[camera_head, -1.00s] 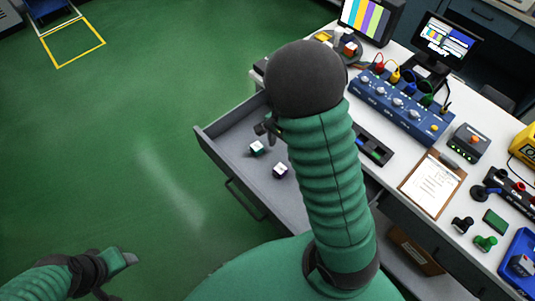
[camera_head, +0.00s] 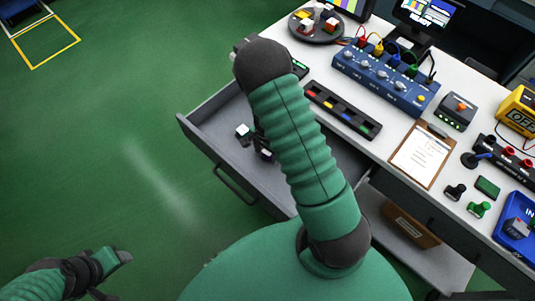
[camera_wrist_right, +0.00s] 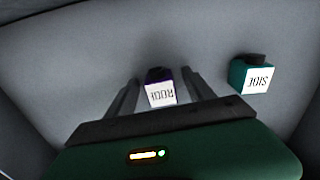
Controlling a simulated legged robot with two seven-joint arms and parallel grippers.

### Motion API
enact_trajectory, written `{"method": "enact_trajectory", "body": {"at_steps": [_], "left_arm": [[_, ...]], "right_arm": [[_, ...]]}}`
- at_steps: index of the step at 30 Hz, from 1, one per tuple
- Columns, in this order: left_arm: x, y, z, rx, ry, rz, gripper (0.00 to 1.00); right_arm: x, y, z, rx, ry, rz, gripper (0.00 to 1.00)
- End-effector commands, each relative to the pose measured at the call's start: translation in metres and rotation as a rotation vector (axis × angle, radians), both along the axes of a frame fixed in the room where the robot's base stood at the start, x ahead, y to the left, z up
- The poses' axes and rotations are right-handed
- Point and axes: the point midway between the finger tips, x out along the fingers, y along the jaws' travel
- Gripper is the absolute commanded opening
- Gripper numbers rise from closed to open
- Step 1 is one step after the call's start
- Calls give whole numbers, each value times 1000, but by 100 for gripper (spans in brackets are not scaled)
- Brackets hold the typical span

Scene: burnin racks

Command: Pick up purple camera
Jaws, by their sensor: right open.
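The purple camera (camera_wrist_right: 160,88) is a small cube with a white labelled face and a dark top, lying in the open grey drawer. In the right wrist view it sits between the two fingers of my open right gripper (camera_wrist_right: 158,88). I cannot tell whether the fingers touch it. In the head view the purple camera (camera_head: 265,155) is partly hidden by my right gripper (camera_head: 258,143). A teal camera (camera_wrist_right: 253,75) with a white face lies beside it to the right in the wrist view, and also shows in the head view (camera_head: 242,130). My left gripper (camera_head: 120,265) is at the lower left, its jaw state unclear.
The drawer (camera_head: 205,140) has raised walls around the cameras. The white bench (camera_head: 375,165) above holds a blue power unit (camera_head: 385,80), a clipboard (camera_head: 422,155), a tray strip (camera_head: 340,108) and a round plate (camera_head: 318,38).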

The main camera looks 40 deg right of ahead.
Motion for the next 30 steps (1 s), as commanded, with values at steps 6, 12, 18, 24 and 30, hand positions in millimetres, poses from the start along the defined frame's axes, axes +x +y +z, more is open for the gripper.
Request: {"method": "enact_trajectory", "body": {"at_steps": [6, 12, 18, 24, 30], "left_arm": [[0, 0, 0, 0, 0, 0, 58], [0, 0, 0, 0, 0, 0, 58], [0, 0, 0, 0, 0, 0, 58], [0, 0, 0, 0, 0, 0, 58], [0, 0, 3, 0, 0, 0, 58]], "right_arm": [[0, 0, 0, 0, -1, 0, 58], [0, 0, 0, 0, -1, 0, 32], [0, 0, 0, 0, -1, 0, 6], [0, 0, 0, 0, -1, 0, 0], [1, 0, 9, -1, -2, 1, 0]]}}
